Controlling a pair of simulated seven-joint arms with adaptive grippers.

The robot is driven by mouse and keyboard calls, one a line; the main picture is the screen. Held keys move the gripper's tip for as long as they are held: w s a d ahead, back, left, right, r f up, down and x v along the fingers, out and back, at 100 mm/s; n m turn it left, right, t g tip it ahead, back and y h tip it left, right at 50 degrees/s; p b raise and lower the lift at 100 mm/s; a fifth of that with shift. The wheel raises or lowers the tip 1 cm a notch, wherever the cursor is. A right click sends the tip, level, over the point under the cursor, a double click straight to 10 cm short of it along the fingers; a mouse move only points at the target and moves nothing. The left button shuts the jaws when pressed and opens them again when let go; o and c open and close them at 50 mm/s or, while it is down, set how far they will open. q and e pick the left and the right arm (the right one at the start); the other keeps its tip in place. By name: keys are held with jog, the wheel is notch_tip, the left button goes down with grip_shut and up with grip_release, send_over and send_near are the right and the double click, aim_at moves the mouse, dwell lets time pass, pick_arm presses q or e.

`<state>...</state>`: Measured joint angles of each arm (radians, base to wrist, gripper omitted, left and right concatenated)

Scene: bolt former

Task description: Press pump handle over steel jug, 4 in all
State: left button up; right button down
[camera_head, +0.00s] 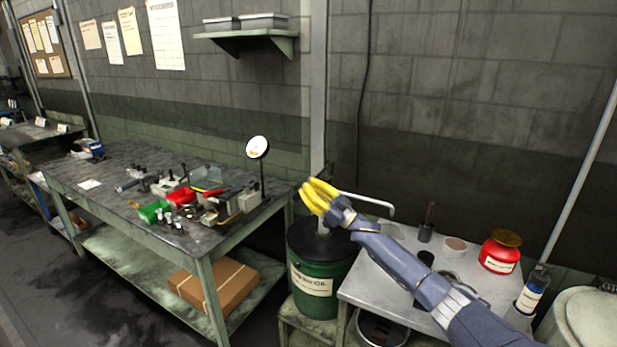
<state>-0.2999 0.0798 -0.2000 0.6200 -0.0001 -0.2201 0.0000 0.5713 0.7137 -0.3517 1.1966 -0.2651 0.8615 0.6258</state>
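A green oil drum (318,291) with a dark lid stands between the workbench and the grey metal table. A pump rises from its lid, and its thin silver spout (368,199) reaches right and bends down at its end. My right gripper (316,193), with yellow fingers, is at the top of the pump and hides the handle there. I cannot tell whether the fingers are closed around it. A pale metallic shape (392,230) below the spout's end may be the steel jug, mostly hidden by my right arm. My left gripper is out of view.
The workbench (108,209) at left is cluttered with bins and tools. A cardboard box (215,284) lies on its lower shelf.

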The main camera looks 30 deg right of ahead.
jog(key=shift+f, duration=1.65)
notch_tip(320, 180, up, 4)
jog(key=s, duration=0.1)
jog(key=v, duration=0.9)
jog(key=shift+s+d, duration=0.3)
